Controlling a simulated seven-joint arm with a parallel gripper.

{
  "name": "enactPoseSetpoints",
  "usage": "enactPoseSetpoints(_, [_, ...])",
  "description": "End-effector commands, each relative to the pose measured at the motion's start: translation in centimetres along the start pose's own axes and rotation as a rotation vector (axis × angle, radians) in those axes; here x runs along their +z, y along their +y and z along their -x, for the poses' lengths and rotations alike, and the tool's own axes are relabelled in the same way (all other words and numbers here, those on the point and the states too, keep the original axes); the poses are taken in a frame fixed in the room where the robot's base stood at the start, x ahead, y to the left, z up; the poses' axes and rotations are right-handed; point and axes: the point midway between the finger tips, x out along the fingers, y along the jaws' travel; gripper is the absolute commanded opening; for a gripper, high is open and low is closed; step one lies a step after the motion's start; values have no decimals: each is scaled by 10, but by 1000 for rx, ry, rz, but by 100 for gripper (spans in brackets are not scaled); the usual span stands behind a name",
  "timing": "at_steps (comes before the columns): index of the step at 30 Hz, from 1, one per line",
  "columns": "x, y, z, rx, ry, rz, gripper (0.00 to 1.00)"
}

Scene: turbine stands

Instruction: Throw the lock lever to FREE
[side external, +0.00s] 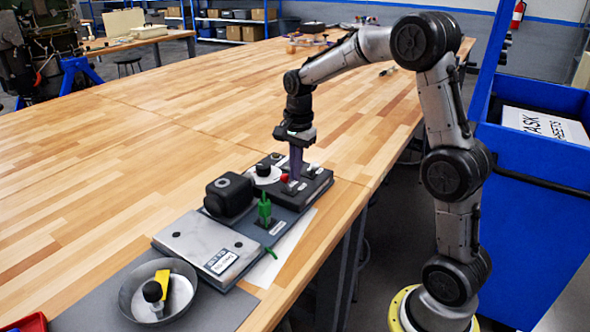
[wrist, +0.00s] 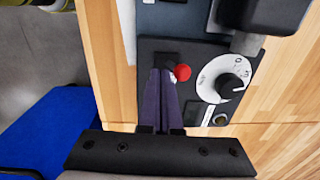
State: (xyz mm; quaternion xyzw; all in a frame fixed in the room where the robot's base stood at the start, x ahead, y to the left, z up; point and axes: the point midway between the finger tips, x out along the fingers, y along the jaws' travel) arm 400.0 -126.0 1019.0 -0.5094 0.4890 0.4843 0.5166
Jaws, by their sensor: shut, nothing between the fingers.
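A red ball knob (side external: 284,178) sits on the dark panel at the far end of the row of equipment; it looks like the lock lever's handle. In the wrist view the red knob (wrist: 183,72) is just right of my fingertips, and its shaft is mostly hidden. My gripper (side external: 295,178) points down at the panel with its purple fingers shut and empty. In the wrist view my gripper (wrist: 167,72) is close beside the knob; I cannot tell whether they touch. A black slot shows at the fingertips. No FREE marking is readable.
A white dial (wrist: 224,80) with a black knob is right of the red knob. Nearer the side camera are a black block (side external: 228,194), a green lever (side external: 264,209), a grey plate (side external: 205,243) and a metal bowl (side external: 135,297). The wooden table (side external: 130,140) is clear to the left.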

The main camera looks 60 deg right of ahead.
Motion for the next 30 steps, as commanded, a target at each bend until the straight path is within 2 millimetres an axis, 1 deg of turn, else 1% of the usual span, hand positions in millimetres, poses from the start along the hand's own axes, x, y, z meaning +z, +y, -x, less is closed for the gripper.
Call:
enactPoseSetpoints(9, [0, 12, -5, -1, 0, 0, 0])
enactPoseSetpoints(20, [0, 13, -5, -1, 0, 0, 0])
enactPoseSetpoints(23, [0, 19, -2, -1, 0, -1, 0])
enactPoseSetpoints(26, [0, 30, 5, -3, 0, -2, 0])
enactPoseSetpoints(29, [-1, 48, 14, -3, 1, -2, 0])
enactPoseSetpoints(30, [-1, 48, 22, -6, 2, 0, 0])
